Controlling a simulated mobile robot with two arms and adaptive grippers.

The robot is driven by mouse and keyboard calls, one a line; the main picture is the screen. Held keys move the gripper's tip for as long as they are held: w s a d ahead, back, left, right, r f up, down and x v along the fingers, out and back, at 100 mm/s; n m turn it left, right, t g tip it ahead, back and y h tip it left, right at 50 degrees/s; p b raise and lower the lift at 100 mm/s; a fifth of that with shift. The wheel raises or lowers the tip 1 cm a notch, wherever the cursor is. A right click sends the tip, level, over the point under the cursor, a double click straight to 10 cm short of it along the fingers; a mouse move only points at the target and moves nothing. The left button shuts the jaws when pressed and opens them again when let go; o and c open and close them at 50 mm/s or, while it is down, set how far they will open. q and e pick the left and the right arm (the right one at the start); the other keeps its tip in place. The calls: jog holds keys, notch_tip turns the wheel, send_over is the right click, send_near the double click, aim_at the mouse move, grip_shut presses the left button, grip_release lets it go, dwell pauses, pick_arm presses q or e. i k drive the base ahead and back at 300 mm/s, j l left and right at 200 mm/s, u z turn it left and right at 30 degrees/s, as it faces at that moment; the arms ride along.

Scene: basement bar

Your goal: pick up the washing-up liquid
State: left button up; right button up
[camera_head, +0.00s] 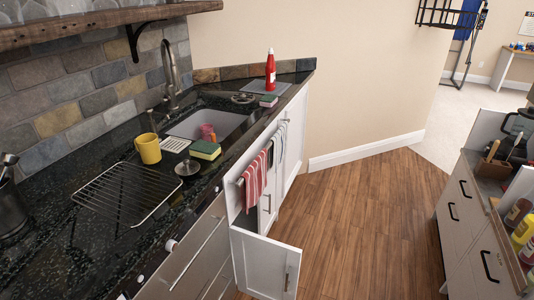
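A red bottle with a white band (270,72), which looks like the washing-up liquid, stands upright at the far end of the dark counter, on a grey mat (258,88) past the sink. A green and yellow sponge (268,101) lies just in front of it. Neither of my grippers shows in the head view, so I cannot see whether they are open or shut.
The counter (60,262) carries a wire rack (122,193), a yellow mug (148,148), another sponge (205,150) and the sink (212,122). A white cabinet door (265,262) stands open. The wooden floor (355,215) is clear up to the right-hand drawers (462,205).

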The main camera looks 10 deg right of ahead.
aim_at(270, 68)
jog(key=i+l+u, duration=0.2)
jog(key=i+l, duration=0.2)
jog(key=l, duration=0.2)
jog(key=i+l+u, duration=0.25)
jog(key=i+l, duration=0.15)
jog(key=l, duration=0.25)
jog(key=i+l+u, duration=0.1)
jog(key=l, duration=0.25)
jog(key=i+l+u, duration=0.1)
jog(key=l, duration=0.3)
jog(key=i+l+u, duration=0.1)
jog(key=i+l, duration=0.15)
jog(key=l, duration=0.15)
jog(key=i+l+u, duration=0.1)
jog(key=l, duration=0.25)
